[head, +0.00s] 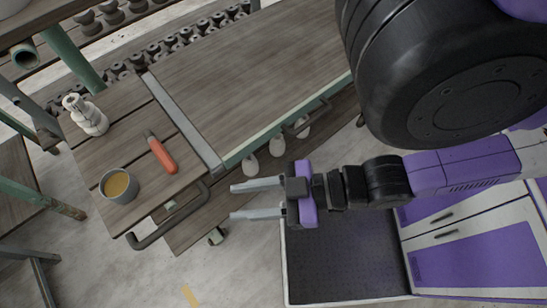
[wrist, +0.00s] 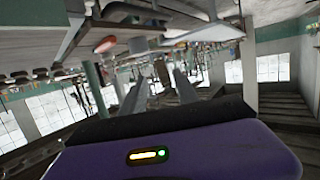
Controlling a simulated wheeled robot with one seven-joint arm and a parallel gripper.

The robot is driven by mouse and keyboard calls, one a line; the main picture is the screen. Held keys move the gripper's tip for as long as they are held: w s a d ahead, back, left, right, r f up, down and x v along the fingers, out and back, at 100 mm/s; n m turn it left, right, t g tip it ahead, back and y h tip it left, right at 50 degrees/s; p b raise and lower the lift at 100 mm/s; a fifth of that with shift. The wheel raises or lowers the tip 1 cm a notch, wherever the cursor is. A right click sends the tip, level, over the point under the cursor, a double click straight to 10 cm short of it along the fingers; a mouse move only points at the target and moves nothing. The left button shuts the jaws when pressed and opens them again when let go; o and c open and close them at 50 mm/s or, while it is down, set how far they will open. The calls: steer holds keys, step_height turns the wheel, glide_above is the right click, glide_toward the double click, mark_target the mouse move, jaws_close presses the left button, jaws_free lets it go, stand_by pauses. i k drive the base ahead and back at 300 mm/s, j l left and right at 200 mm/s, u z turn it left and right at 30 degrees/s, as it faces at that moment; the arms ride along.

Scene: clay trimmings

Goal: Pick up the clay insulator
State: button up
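A pale, ribbed clay insulator (head: 88,116) lies on the small wooden end of a cart at the left in the head view, near its back left corner. My gripper (head: 236,202) is open and empty, its two fingers pointing left, over the floor in front of the cart. It is well to the right of the insulator and apart from it. In the wrist view the fingers of my gripper (wrist: 160,88) are spread with nothing between them. I cannot make out the insulator with certainty there.
A cup of tan liquid (head: 117,187) and an orange-handled tool (head: 161,153) share the cart end with the insulator. A metal handle (head: 165,222) juts from the cart's front. The larger wooden top (head: 250,75) is clear. Dark insulators (head: 160,52) line racks behind.

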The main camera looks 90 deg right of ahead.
mark_target(250, 163)
steer(key=k+z, duration=0.4)
steer(key=k, duration=0.3)
steer(key=k+l+z, duration=0.2)
steer(key=k+z, duration=0.15)
steer(key=k, duration=0.35)
